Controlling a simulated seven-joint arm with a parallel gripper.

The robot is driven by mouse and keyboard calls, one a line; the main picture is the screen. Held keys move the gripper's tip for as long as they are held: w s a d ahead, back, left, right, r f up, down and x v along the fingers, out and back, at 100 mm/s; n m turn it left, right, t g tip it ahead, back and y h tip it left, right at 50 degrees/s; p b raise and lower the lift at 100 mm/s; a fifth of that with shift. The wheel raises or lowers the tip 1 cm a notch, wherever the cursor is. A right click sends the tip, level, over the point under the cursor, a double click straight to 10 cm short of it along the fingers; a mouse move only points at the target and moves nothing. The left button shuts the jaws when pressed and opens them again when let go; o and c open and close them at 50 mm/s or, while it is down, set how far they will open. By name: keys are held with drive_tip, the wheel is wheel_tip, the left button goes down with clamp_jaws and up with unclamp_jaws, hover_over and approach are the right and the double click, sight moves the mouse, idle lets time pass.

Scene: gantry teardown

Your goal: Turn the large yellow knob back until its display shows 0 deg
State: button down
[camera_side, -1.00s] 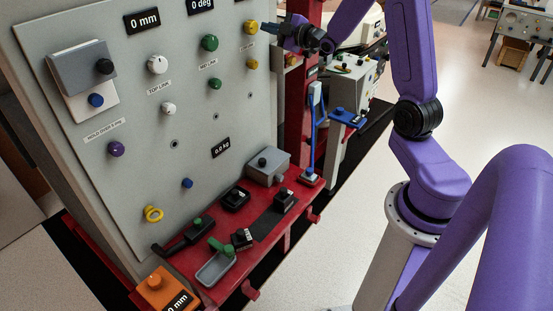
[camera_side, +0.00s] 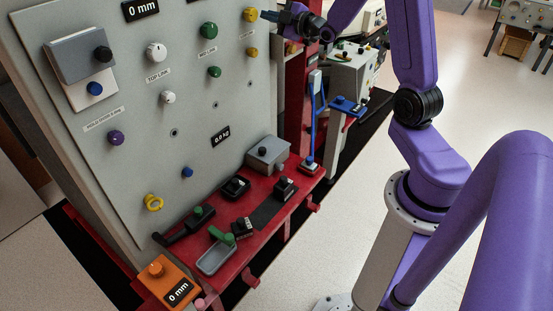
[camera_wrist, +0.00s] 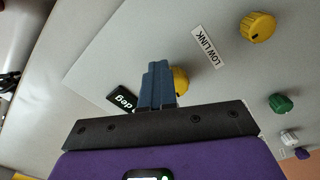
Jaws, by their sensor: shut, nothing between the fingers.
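The large yellow knob (camera_side: 250,14) is at the top right of the grey panel in the side view. In the wrist view the large yellow knob (camera_wrist: 181,80) is partly hidden behind my fingers. My gripper (camera_side: 265,15) is shut and empty, its tips right beside this knob; I cannot tell whether they touch it. In the wrist view the blue fingers of my gripper (camera_wrist: 158,72) are together. A black display (camera_wrist: 122,98) beside them shows "deg"; its number is not readable. This display is out of the side view.
A smaller yellow knob (camera_side: 251,53) is below the large one, with the LOW LINK label (camera_wrist: 208,48) between them. Green knobs (camera_side: 209,30) are to the left. A red post (camera_side: 299,100) stands right of the panel. A red shelf (camera_side: 225,255) with several small items juts out below.

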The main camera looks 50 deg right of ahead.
drive_tip(key=shift+w+a+f, duration=0.25)
drive_tip(key=shift+a+f, duration=0.2)
drive_tip(key=shift+w+a+f, duration=0.2)
drive_tip(key=shift+a+f, duration=0.2)
drive_tip(key=shift+f, duration=0.05)
drive_tip(key=shift+w+a+f, duration=0.15)
drive_tip(key=shift+w+f, duration=0.05)
drive_tip(key=shift+f, duration=0.05)
drive_tip(key=shift+r, duration=0.1)
idle(0.4)
drive_tip(key=s, duration=0.6)
drive_tip(key=shift+s+d+f, duration=0.15)
drive_tip(key=shift+d+f, duration=0.25)
